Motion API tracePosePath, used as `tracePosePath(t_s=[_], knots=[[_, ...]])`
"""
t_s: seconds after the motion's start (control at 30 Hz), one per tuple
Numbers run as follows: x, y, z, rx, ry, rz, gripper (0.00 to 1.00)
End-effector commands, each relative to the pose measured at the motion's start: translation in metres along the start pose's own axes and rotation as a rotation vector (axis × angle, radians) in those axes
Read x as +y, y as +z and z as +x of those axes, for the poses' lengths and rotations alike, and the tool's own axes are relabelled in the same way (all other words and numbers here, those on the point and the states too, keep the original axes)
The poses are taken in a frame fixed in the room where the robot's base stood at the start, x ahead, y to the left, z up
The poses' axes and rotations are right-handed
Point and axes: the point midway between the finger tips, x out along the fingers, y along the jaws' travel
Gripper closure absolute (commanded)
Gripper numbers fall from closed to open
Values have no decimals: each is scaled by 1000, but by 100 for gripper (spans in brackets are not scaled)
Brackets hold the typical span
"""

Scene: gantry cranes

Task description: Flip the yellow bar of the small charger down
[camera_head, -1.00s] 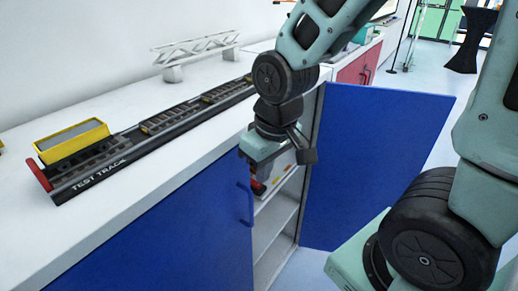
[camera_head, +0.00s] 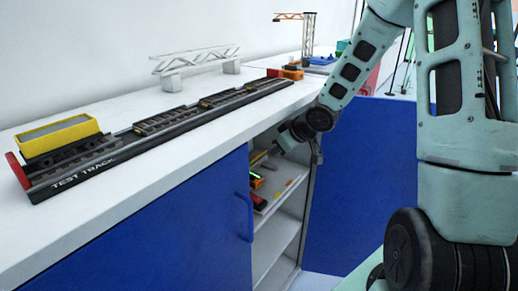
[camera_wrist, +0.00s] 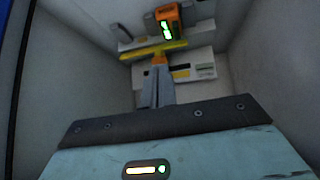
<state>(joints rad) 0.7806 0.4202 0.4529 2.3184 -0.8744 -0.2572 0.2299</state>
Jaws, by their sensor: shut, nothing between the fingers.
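In the wrist view, the yellow bar (camera_wrist: 152,52) runs across the front of a pale charger (camera_wrist: 190,72) inside the cabinet. An orange battery-like block (camera_wrist: 168,20) with a lit green display sits behind the bar. My gripper (camera_wrist: 158,66) is shut and empty, its fingertips close to the bar's middle; whether they touch it I cannot tell. In the head view, my gripper reaches into the open cabinet and its fingertips are hard to make out.
The open blue door (camera_head: 365,185) stands right of the cabinet, the closed blue door (camera_head: 180,230) left of it. Cabinet walls (camera_wrist: 90,70) enclose my gripper. A red item (camera_head: 258,201) lies by the shelf front. The test track (camera_head: 160,130) is on the counter above.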

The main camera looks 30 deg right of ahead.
Motion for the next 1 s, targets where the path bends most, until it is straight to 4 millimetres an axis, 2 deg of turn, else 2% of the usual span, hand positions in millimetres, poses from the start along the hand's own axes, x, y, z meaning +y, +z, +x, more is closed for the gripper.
tracePosePath(t_s=[0.1,0.33,0.8,1.0], knots=[[16,-6,4,88,-42,-3,100],[32,-18,3,215,-102,-18,100],[34,-21,3,241,-116,-23,100],[31,-23,22,242,-118,-23,100]])
